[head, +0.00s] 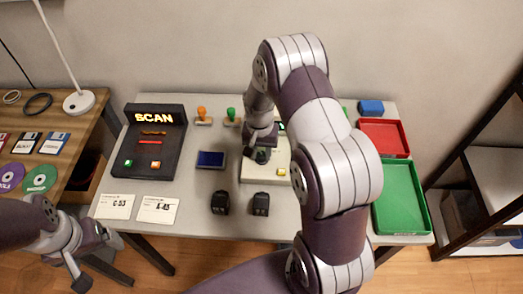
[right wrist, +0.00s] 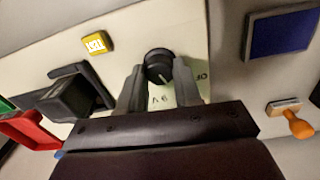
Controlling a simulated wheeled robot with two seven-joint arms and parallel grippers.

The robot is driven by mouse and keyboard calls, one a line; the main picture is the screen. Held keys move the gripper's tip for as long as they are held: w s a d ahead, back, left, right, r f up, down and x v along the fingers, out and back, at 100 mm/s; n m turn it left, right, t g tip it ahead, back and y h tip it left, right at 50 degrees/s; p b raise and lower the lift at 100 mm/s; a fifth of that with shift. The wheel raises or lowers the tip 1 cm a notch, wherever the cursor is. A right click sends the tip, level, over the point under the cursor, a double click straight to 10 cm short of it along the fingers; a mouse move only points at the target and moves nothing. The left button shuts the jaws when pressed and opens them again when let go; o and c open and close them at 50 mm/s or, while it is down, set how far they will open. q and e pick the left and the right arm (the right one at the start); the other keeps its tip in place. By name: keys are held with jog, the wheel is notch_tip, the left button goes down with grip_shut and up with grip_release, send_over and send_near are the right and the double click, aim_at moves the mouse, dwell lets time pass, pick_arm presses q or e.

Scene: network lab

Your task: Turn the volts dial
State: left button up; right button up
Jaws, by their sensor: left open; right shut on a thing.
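The volts dial (right wrist: 159,65) is a round black knob with a pale pointer line, on a cream panel (right wrist: 125,30) in the right wrist view. My right gripper (right wrist: 160,72) has a finger on each side of the knob and is shut on it. In the head view the dial (head: 262,156) sits under my right gripper on the cream tester (head: 252,174), partly hidden by my arm. Small printed marks show beside the knob. My left gripper (head: 97,260) is open and empty at the lower left, off the table's front edge.
A yellow button (right wrist: 95,43) is on the same panel. A black SCAN box (head: 153,145), a blue pad (head: 211,159), stamps (head: 202,115) and two black blocks (head: 261,203) stand around it. Red (head: 384,138) and green (head: 402,200) trays are at the right.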

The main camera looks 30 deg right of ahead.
aim_at(260, 154)
jog(key=o, duration=1)
jog(key=shift+o, duration=0.2)
notch_tip(260, 154, up, 13)
jog(key=shift+w+a+f, duration=0.15)
